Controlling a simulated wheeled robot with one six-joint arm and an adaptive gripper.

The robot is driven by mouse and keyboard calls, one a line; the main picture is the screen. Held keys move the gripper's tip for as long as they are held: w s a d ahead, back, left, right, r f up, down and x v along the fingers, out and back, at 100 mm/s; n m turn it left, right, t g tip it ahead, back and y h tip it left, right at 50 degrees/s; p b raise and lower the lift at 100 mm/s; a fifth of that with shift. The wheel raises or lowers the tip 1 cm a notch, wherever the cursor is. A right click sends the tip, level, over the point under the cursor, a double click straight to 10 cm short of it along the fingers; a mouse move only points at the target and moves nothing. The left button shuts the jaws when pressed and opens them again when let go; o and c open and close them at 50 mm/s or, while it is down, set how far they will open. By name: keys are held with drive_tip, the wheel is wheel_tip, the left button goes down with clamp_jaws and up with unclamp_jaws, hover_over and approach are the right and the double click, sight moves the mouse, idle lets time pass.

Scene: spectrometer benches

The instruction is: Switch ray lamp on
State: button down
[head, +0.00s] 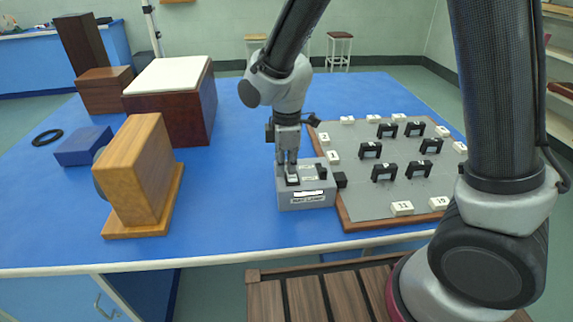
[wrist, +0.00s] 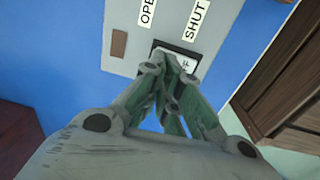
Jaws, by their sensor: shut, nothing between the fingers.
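The ray lamp unit is a small grey box (head: 290,199) with "RAY LAMP" on its front face, standing on the blue bench. Its top carries small dark controls and white labels. My gripper (head: 291,174) points down at the left part of its top, shut and empty. In the wrist view the closed fingertips (wrist: 172,57) are over or against a black-framed rocker switch (wrist: 186,63) on the grey top (wrist: 125,18). Labels beside it read "SHUT" and "OPE", the latter cut off. The fingers hide part of the switch. I cannot tell whether they touch it or which way it is set.
A wood-edged grey board (head: 360,205) with several black arches and numbered white blocks lies close to the box's right. A wooden block stand (head: 145,175), a blue block (head: 84,147) and a white-topped brown box (head: 168,75) stand left. Blue bench (head: 230,195) between is clear.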

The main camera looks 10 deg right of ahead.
sight(299, 179)
drive_tip(key=shift+s+f, duration=0.15)
drive_tip(key=shift+s, duration=0.4)
wheel_tip(299, 179, up, 13)
drive_tip(key=w, duration=0.3)
drive_tip(key=s+d+r+m+t, duration=0.1)
drive_tip(key=s+d+r+m, duration=0.1)
drive_tip(key=s+d+m, duration=0.4)
drive_tip(key=s+d+r+m+t, duration=0.1)
drive_tip(key=s+d+r+m, duration=0.2)
drive_tip(key=d, duration=1)
drive_tip(key=s+d+r+m+t, duration=0.1)
drive_tip(key=s+d+r+m, duration=0.2)
drive_tip(key=s+d+m, duration=0.6)
drive_tip(key=shift+d+r+t, duration=0.15)
drive_tip(key=shift+d+t, duration=0.25)
drive_tip(key=shift+d, duration=0.3)
